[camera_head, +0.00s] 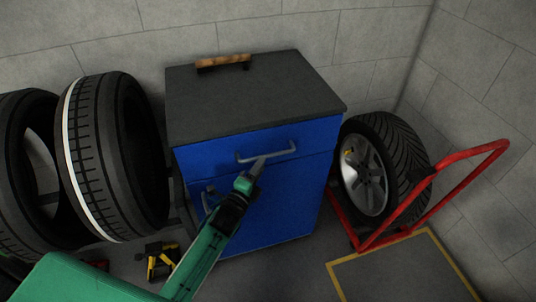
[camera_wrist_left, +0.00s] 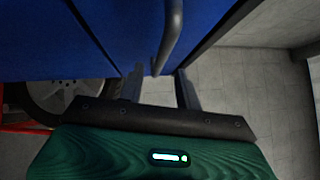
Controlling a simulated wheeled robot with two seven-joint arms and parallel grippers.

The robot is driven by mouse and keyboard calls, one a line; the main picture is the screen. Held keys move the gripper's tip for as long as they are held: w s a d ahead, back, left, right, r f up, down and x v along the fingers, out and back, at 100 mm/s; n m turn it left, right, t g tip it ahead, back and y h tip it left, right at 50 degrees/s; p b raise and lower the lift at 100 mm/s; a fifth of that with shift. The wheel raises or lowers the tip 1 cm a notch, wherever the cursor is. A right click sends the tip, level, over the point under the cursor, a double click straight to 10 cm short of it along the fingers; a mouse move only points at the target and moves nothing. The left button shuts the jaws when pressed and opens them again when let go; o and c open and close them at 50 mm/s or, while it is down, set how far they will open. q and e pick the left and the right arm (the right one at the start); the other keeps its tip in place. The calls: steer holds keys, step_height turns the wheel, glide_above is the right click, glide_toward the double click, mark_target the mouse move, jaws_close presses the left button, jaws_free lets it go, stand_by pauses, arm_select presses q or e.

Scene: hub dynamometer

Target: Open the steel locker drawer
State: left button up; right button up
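The blue steel locker (camera_head: 225,225) stands against the back wall with a dark grey top. Its drawer (camera_head: 310,138) is at the top of the front and looks flush with it. A grey bar handle (camera_head: 280,154) is on the drawer front. My left gripper (camera_head: 257,166) is at the handle, just under its middle. In the left wrist view, the left gripper (camera_wrist_left: 160,82) has its fingers apart, and the handle bar (camera_wrist_left: 171,35) reaches down towards the gap between them. I cannot tell whether they touch. My right gripper is not in view.
Below the drawer is a door with its own handle (camera_head: 209,198). A wooden-backed brush (camera_head: 223,62) lies on the locker top. Tyres (camera_head: 110,155) stand at left; a wheel (camera_head: 368,170) and a red trolley (camera_head: 440,178) stand at right. A yellow-black tool (camera_head: 160,262) is on the floor.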

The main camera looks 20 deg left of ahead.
mark_target(267, 155)
arm_select(q)
steer(key=shift+x, duration=2.8)
jaws_close()
